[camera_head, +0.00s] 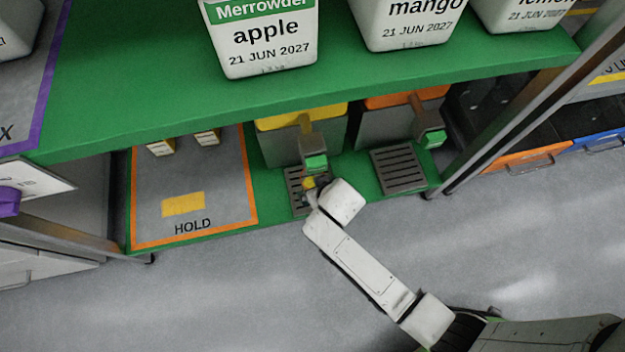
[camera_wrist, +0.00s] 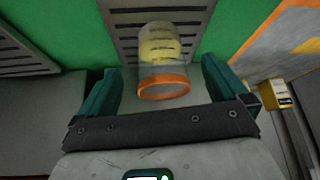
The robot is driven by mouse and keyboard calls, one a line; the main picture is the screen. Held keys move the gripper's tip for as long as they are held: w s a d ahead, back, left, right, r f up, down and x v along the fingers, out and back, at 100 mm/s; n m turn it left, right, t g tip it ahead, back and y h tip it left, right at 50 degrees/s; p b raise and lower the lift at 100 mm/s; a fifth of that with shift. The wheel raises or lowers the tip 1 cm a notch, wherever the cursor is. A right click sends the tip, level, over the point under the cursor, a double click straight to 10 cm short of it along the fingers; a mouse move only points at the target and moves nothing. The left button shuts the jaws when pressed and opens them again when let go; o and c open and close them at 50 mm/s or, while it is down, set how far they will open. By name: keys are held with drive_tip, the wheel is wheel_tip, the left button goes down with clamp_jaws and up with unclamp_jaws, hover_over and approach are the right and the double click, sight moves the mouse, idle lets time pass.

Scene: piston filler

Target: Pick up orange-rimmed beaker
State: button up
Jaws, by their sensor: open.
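The orange-rimmed beaker (camera_wrist: 163,88) is clear, with yellow contents, and shows in the wrist view over a grey slotted drip tray (camera_wrist: 126,20). Its orange rim faces my camera. My gripper (camera_wrist: 160,68) is open, with one dark green finger on each side of the beaker and a visible gap to both. In the head view the gripper is mostly hidden behind my white wrist, at the drip tray (camera_head: 294,178) under the yellow filler's green-tipped nozzle (camera_head: 314,160). Only a small yellow patch of the beaker (camera_head: 309,183) shows there.
The yellow filler (camera_head: 280,122) and the orange filler (camera_head: 385,100) stand under a green shelf (camera_head: 150,90) holding labelled containers. A second drip tray (camera_head: 398,170) is to the right. An orange-edged HOLD mat (camera_head: 225,195) is to the left, with two small yellow-white boxes (camera_head: 160,147).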

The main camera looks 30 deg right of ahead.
drive_tip(key=shift+w+d, duration=0.1)
drive_tip(key=shift+w, duration=0.4)
drive_tip(key=b+x, duration=0.1)
drive_tip(key=x, duration=0.1)
drive_tip(key=b+x, duration=0.2)
drive_tip(key=x, duration=0.1)
drive_tip(key=shift+w, duration=0.4)
drive_tip(key=shift+c, duration=0.2)
drive_tip(key=c, duration=1.1)
